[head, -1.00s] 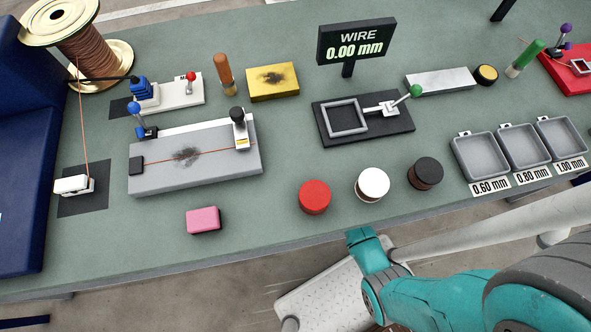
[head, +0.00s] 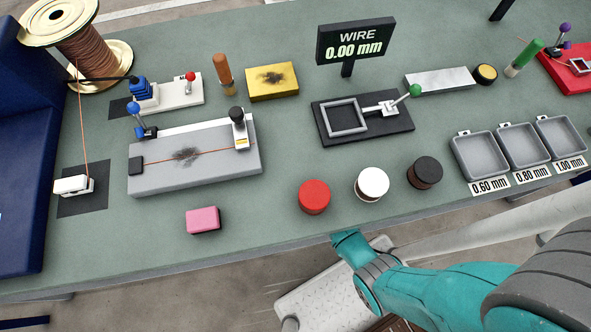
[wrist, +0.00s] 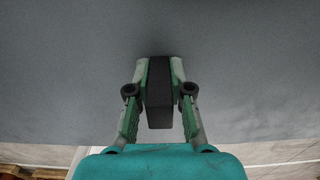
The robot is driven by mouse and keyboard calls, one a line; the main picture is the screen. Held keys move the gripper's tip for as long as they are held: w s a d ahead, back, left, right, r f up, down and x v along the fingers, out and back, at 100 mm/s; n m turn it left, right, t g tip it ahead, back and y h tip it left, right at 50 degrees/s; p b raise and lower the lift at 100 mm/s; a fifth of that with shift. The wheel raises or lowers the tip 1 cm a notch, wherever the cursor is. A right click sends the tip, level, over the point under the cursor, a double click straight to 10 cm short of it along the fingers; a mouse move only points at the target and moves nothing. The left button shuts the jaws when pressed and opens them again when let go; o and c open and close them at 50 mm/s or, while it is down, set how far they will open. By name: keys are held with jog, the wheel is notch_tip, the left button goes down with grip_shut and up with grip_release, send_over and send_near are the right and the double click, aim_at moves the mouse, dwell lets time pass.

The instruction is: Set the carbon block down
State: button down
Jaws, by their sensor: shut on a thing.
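The carbon block (wrist: 159,100) is a dark, nearly black block in the wrist view. My gripper (wrist: 159,66) is shut on it, with one green-grey finger on each side. Beyond the block is a plain grey surface, with a faint dark patch near the block's far end; I cannot tell whether the block touches that surface. In the head view my teal arm reaches in from the lower right to the bench's (head: 275,215) front edge. My gripper and the block do not show there.
A pink block (head: 203,220) and red (head: 314,196), white (head: 371,184) and black (head: 425,172) capped spools stand near the front edge. Behind are a grey fixture (head: 215,180) with a wire and a dark smudge, and a yellow block (head: 272,82). Grey trays (head: 480,157) stand right.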

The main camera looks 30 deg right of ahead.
jog(key=c, duration=1.5)
grip_release()
jog(key=shift+f, duration=0.15)
jog(key=o, duration=0.4)
jog(key=shift+o, duration=0.2)
